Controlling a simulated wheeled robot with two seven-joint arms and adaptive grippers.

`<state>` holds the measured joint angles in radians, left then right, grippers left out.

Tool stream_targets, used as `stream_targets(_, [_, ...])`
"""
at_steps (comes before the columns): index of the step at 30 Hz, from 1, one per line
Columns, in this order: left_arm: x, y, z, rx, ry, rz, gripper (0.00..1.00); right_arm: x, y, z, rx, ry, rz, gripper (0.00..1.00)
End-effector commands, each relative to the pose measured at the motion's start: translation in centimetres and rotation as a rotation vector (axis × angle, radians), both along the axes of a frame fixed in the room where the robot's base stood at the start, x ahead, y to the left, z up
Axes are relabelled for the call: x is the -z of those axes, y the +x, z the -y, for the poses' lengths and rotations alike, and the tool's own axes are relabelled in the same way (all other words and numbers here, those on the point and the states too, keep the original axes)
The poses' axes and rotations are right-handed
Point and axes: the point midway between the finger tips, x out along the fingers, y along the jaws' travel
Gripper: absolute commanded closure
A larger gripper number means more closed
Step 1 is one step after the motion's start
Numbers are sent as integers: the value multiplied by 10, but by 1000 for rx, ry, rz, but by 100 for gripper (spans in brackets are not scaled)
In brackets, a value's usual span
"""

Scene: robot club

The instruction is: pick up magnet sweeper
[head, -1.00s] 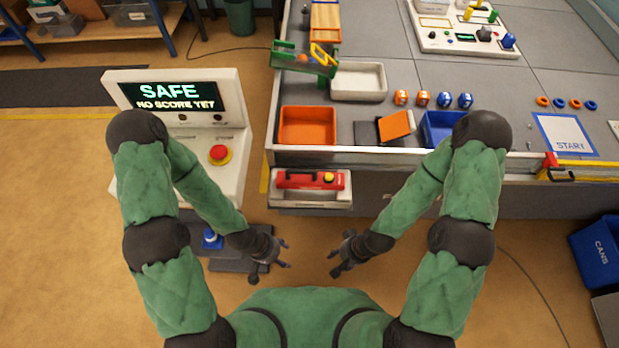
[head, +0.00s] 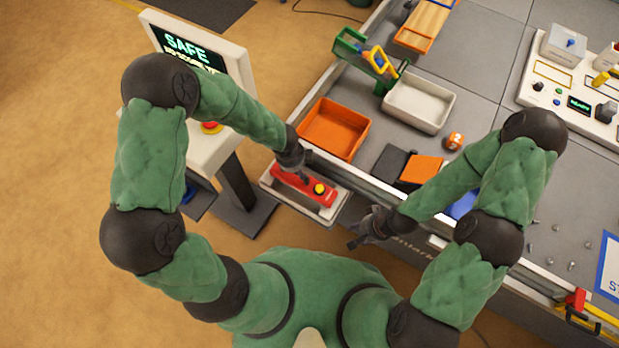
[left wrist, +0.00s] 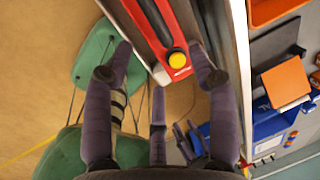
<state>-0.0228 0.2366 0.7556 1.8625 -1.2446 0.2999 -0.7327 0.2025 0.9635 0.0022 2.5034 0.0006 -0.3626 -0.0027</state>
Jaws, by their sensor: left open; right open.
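The magnet sweeper, a red bar with a yellow button (head: 292,184), lies in a pale tray (head: 273,187) hung at the workbench's front edge. My left gripper (head: 305,178) is open, just above the sweeper, and covers part of it. In the left wrist view the red bar (left wrist: 150,28) and its yellow button lie between the spread fingertips of the left gripper (left wrist: 160,52); no grip on it shows. My right gripper (head: 360,240) is open and empty, in front of the bench edge, to the right of the tray.
An orange bin (head: 335,128) and a white bin (head: 419,103) stand on the bench behind the tray. A black and orange item (head: 420,170) lies near the edge. Small grey bits (head: 550,262) are scattered at right. The SAFE console (head: 208,150) stands left of the bench.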

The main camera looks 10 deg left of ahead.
Motion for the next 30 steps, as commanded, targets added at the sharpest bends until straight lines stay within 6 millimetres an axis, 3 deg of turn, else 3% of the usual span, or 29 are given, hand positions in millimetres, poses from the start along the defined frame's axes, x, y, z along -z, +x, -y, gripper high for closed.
stream_targets(7, [40,6,3,-2,-2,-3,42,19,-1,0,-1,0,-2,54])
stream_targets(14, [54,8,4,-3,-3,-3,42,23,0,0,0,0,-1,54])
stream_targets(24, [97,15,7,-3,-3,-4,42,41,0,0,0,0,-1,54])
stream_targets(30, [102,17,8,-4,-3,-3,42,43,0,0,0,0,-1,54])
